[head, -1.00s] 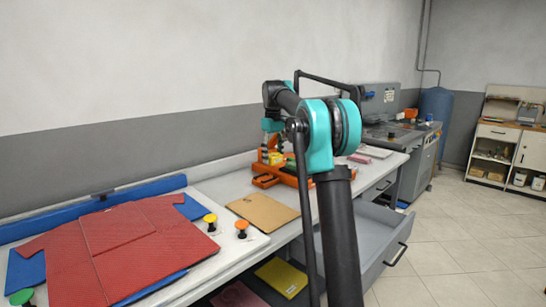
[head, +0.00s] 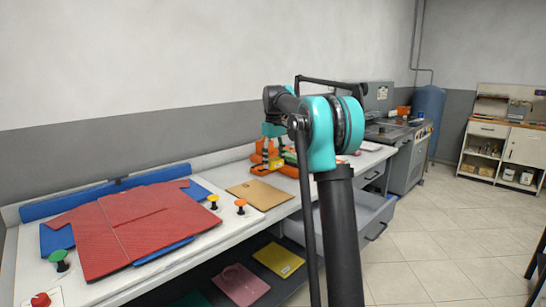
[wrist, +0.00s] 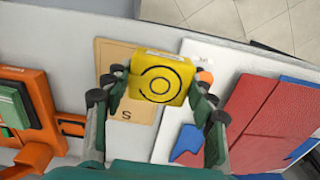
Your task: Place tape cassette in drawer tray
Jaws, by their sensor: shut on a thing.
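In the wrist view, a yellow tape cassette (wrist: 160,76) with black ring markings sits between the fingers of my gripper (wrist: 158,88), which is shut on it. The cassette is above the worktop and overlaps the view of a tan folder. In the head view, my gripper (head: 271,147) hangs over the worktop near the orange device, partly hidden by my arm. A grey drawer tray (head: 372,213) is pulled out below the worktop, to the right of my gripper. My arm covers part of the drawer, and its inside shows only partly.
A red and blue garment (head: 130,225) lies on the worktop (head: 225,232) at left, near several coloured knobs. A tan folder (head: 260,194) lies beside it. An orange device (head: 288,170) stands behind. A lower shelf holds folded pieces, one yellow (head: 278,258). Tiled floor is free at right.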

